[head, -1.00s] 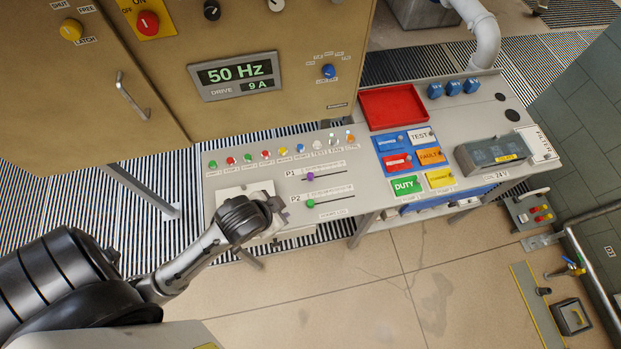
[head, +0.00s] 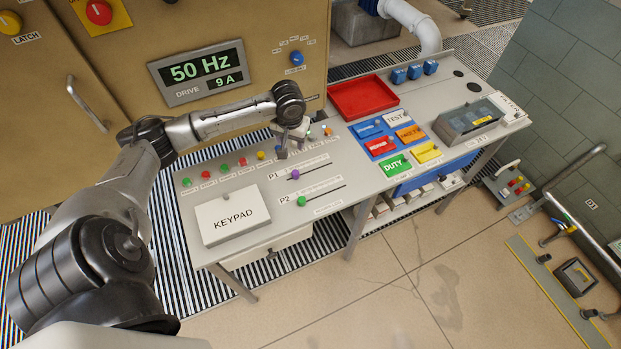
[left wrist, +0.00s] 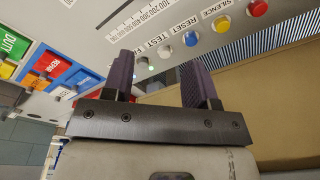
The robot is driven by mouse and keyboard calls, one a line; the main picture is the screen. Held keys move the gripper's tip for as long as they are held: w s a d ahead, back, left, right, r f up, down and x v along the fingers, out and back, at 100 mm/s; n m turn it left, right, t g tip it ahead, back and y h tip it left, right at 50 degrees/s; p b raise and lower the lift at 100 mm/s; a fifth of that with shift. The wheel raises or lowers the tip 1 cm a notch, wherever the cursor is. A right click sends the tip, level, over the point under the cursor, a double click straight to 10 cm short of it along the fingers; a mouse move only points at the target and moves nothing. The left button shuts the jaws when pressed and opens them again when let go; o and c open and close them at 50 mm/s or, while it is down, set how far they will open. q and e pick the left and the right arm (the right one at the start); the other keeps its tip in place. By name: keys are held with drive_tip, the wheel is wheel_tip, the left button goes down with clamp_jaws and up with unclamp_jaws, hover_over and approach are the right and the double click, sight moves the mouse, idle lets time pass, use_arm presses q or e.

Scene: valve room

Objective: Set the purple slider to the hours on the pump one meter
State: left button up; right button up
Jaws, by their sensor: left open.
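The purple slider (head: 295,174) sits near the left end of the slot marked P1 on the grey desk panel. My left gripper (head: 285,150) is above the panel, just behind the purple slider, near the row of push buttons. The slider cannot be made out there. No meter labelled pump one can be made out. My right gripper is not in view.
The green slider (head: 301,201) of P2 is in front of P1. The keypad cover (head: 232,214) is at left. A red tray (head: 362,97) and coloured tiles (head: 395,164) lie to the right. The cabinet display (head: 203,74) reads 50 Hz and 9 A.

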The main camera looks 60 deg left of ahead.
sight(295, 172)
use_arm(q)
drive_tip(key=f+n, duration=0.2)
drive_tip(key=f, duration=0.2)
drive_tip(key=d+f+n, duration=0.1)
drive_tip(key=f+n, duration=0.1)
drive_tip(key=f, duration=0.3)
drive_tip(key=f+n+h, duration=0.1)
drive_tip(key=f+n, duration=0.1)
drive_tip(key=f, duration=0.3)
drive_tip(key=shift+s+d+n+g+b, duration=0.2)
drive_tip(key=shift+d+n+g+b, duration=0.1)
drive_tip(key=shift+n+b, duration=0.1)
drive_tip(key=shift+c, duration=0.4)
clamp_jaws()
